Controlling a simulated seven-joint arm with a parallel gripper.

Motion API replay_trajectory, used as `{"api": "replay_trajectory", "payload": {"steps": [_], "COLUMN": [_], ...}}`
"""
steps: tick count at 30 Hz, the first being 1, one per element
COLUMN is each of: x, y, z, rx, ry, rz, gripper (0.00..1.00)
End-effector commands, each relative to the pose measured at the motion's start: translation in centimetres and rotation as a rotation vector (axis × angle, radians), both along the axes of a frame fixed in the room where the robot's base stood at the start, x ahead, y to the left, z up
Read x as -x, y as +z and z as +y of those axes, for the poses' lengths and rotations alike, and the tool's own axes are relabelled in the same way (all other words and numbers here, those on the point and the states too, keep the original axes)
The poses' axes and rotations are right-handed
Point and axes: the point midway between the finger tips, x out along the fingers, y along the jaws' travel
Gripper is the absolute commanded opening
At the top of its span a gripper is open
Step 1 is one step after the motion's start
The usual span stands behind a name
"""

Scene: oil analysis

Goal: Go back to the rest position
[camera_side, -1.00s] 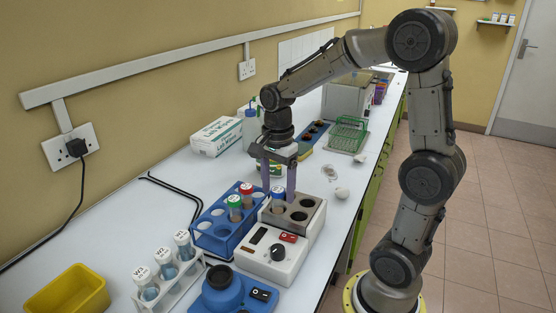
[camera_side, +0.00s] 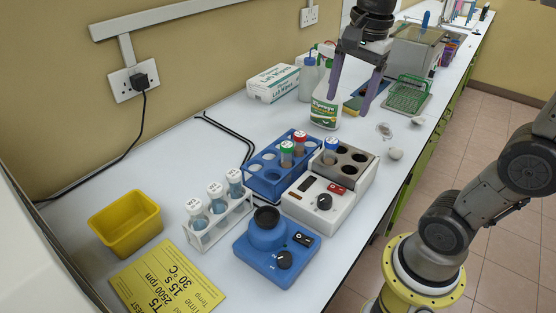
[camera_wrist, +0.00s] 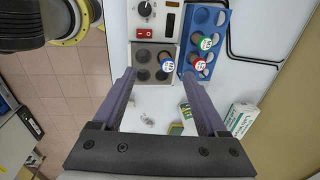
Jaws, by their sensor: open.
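My gripper (camera_side: 350,98) is open and empty, raised above the bench behind the heating block. Its two purple fingers also show wide apart in the wrist view (camera_wrist: 162,78). The blue rack (camera_side: 262,180) beside the block holds a green-capped tube (camera_side: 287,153) and a red-capped tube (camera_side: 300,142).
A blue vortex mixer (camera_side: 268,252), a white rack (camera_side: 218,226) with 3 white-capped tubes, a yellow bin (camera_side: 126,224) and a yellow card (camera_side: 165,280) are in front. A spray bottle (camera_side: 325,108), wipes box (camera_side: 273,83) and green rack (camera_side: 408,96) are behind. Crumpled pieces (camera_side: 395,154) lie near the bench edge.

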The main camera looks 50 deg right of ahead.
Motion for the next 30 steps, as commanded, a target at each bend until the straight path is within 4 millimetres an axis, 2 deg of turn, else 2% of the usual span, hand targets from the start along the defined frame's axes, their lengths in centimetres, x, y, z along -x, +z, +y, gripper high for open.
{"api": "replay_trajectory", "payload": {"steps": [1, 6, 10, 15, 18, 21, 30], "x": [1.7, 6.0, 8.0, 9.1, 8.9, 8.6, 8.4], "y": [-0.1, -2.2, -4.4, -6.9, -7.7, -7.6, -7.5], "z": [1.1, 3.4, 4.2, 4.5, 4.5, 4.5, 4.5], "rx": [0.019, 0.121, 0.224, 0.355, 0.409, 0.453, 0.474], "ry": [0.101, 0.549, 0.877, 1.232, 1.374, 1.463, 1.516], "rz": [-0.041, -0.163, -0.229, -0.259, -0.254, -0.258, -0.256], "gripper": [0.75, 0.75, 0.75, 0.75, 0.75, 0.75, 0.75]}}
